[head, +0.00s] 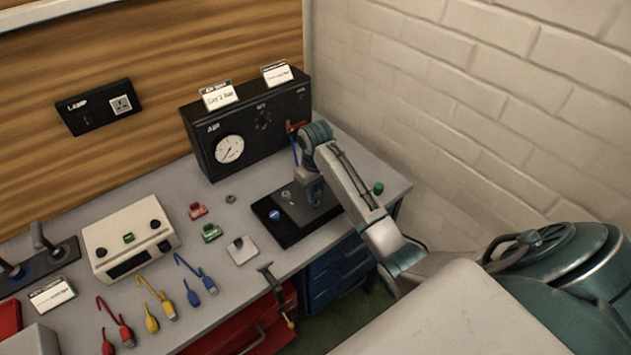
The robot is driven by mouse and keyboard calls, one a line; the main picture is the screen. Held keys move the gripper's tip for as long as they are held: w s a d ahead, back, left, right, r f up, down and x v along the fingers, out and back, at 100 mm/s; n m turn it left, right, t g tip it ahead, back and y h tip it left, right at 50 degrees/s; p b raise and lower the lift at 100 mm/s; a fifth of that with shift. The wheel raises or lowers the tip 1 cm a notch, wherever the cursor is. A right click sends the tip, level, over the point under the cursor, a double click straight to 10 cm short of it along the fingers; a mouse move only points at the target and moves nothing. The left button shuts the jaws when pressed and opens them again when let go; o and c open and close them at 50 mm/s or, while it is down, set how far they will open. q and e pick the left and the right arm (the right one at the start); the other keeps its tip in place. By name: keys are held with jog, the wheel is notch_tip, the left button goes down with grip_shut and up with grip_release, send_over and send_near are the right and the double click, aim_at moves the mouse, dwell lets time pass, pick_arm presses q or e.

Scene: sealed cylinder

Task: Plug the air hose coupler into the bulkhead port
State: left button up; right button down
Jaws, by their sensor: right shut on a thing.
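The black AIR box (204,156) with a white round gauge (229,149) stands at the back of the bench, and a dark round fitting (263,119) shows on its front. I cannot tell for sure that this is the bulkhead port. A thin blue hose (295,150) hangs by the red lever (297,126) at the box's right end and runs down behind my arm. My left gripper is not in view.
The black mat (264,208) carries a grey plate and a blue knob (274,215). A beige box (130,237), small red and green blocks and coloured cables lie to the left. A green knob (378,188) stands right of my arm. A brick wall bounds the right.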

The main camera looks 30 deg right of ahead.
jog(key=shift+f, duration=0.25)
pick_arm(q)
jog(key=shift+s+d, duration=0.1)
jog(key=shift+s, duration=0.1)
pick_arm(e)
jog(key=shift+s, duration=0.1)
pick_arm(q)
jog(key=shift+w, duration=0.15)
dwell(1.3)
pick_arm(e)
jog(key=shift+f, duration=0.45)
jog(key=c, duration=1.1)
grip_release()
jog(key=shift+o, duration=0.2)
